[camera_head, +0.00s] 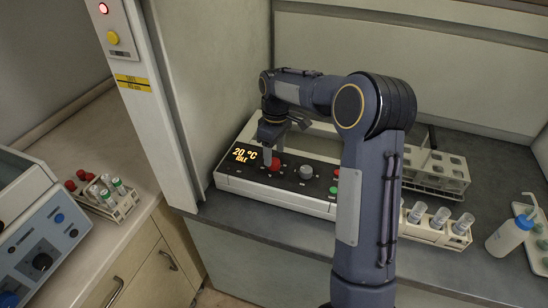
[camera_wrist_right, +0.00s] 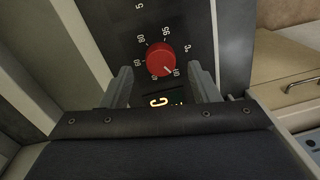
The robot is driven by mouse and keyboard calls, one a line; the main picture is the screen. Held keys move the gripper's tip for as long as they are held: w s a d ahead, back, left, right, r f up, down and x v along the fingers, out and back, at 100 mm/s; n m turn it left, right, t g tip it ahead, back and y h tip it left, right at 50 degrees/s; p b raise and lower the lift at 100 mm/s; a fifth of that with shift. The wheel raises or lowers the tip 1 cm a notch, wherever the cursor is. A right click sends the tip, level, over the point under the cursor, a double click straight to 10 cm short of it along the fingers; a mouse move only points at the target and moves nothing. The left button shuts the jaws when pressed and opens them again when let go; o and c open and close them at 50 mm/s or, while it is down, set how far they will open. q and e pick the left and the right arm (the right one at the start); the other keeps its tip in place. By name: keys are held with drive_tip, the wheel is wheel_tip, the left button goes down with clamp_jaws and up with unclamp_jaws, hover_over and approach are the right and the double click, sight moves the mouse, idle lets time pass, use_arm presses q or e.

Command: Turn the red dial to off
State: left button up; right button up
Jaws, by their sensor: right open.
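The red dial (camera_head: 275,164) is a round knob on the white instrument's dark front panel (camera_head: 322,182), beside a lit display (camera_head: 243,154) reading 20 °C IDLE. In the right wrist view the red dial (camera_wrist_right: 161,60) has a pale pointer line towards its lower right, with numbers around it. My right gripper (camera_head: 272,148) is above the dial. In the wrist view my right gripper (camera_wrist_right: 160,72) is open, with one finger on each side of the dial and visible gaps. Whether the fingertips reach down around the knob is unclear. My left gripper is not in view.
A grey knob (camera_head: 306,172) and green and red buttons sit right of the dial. Vial racks (camera_head: 436,232) and a wash bottle (camera_head: 509,235) stand at the right. A white post (camera_head: 150,95) rises left of the instrument. My right arm hides part of the bench.

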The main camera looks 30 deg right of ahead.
sight(275, 160)
drive_tip(key=shift+d+r, duration=0.1)
drive_tip(key=shift+r, duration=2.45)
